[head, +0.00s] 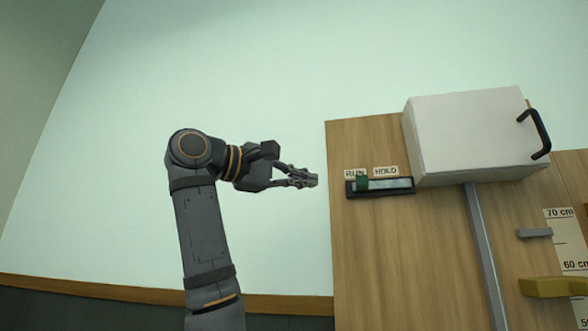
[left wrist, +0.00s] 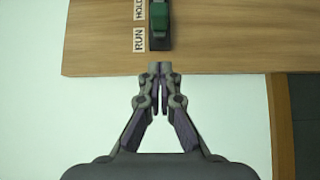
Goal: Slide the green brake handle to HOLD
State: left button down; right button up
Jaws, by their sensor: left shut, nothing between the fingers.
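The green brake handle (head: 362,182) sits at the left end of a dark slot track (head: 396,187), under the RUN label (head: 355,174). The HOLD label (head: 386,171) is to its right. The handle also shows in the left wrist view (left wrist: 160,19), at the top. My left gripper (head: 312,180) is shut and empty, left of the wooden board's edge and apart from the handle. In the left wrist view its fingertips (left wrist: 160,68) are together, just short of the track's near end. My right gripper is not in view.
The track is on an upright wooden board (head: 440,260). A white box (head: 470,135) with a black handle (head: 536,133) juts out above right. A grey rail (head: 484,255), a grey block (head: 534,233) and a yellow block (head: 553,287) are lower right. Left of the board is free.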

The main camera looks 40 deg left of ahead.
aim_at(382, 182)
pick_arm(q)
jog(key=w+d+p, duration=0.3)
jog(key=w+d, duration=0.1)
jog(key=w, duration=0.2)
jog(key=shift+w+d, duration=0.15)
jog(key=shift+d, duration=0.15)
jog(key=shift+a, duration=0.1)
jog(key=w+d, duration=0.3)
jog(key=d, duration=0.2)
jog(key=shift+w+d, duration=0.15)
jog(key=shift+d, duration=0.1)
jog(key=shift+r, duration=0.1)
